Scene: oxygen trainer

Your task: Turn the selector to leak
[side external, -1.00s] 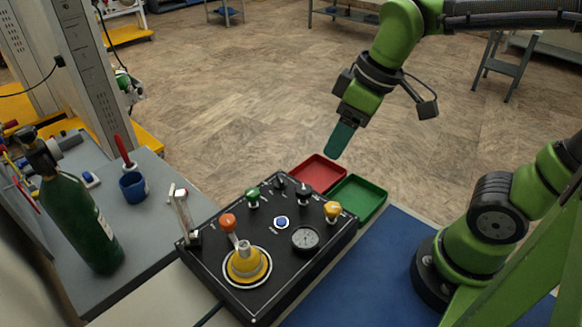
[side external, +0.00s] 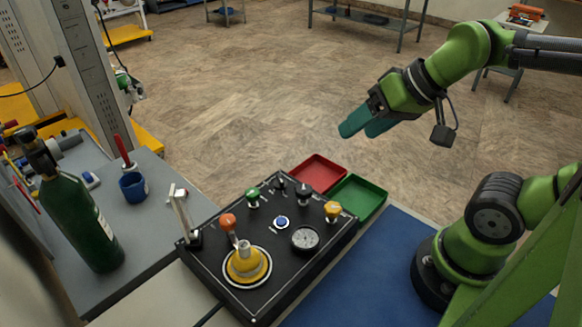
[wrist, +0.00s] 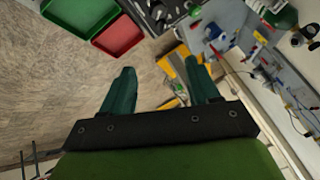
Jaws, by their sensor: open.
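A black control panel (side external: 222,263) sits on the table in the side view, with its labels too small to read. My gripper (side external: 358,131) has teal fingers, is empty, and hangs in the air above and beyond the panel, touching nothing. In the wrist view the fingers (wrist: 160,66) are spread apart, and only a part of the panel (wrist: 158,18) shows at the top.
The panel also carries a green knob (side external: 253,199), an orange knob (side external: 228,221), a yellow knob (side external: 333,209), a blue button (side external: 281,222) and a gauge (side external: 305,238). Red (side external: 318,174) and green (side external: 358,198) trays lie behind it. A green cylinder (side external: 82,225) stands at left.

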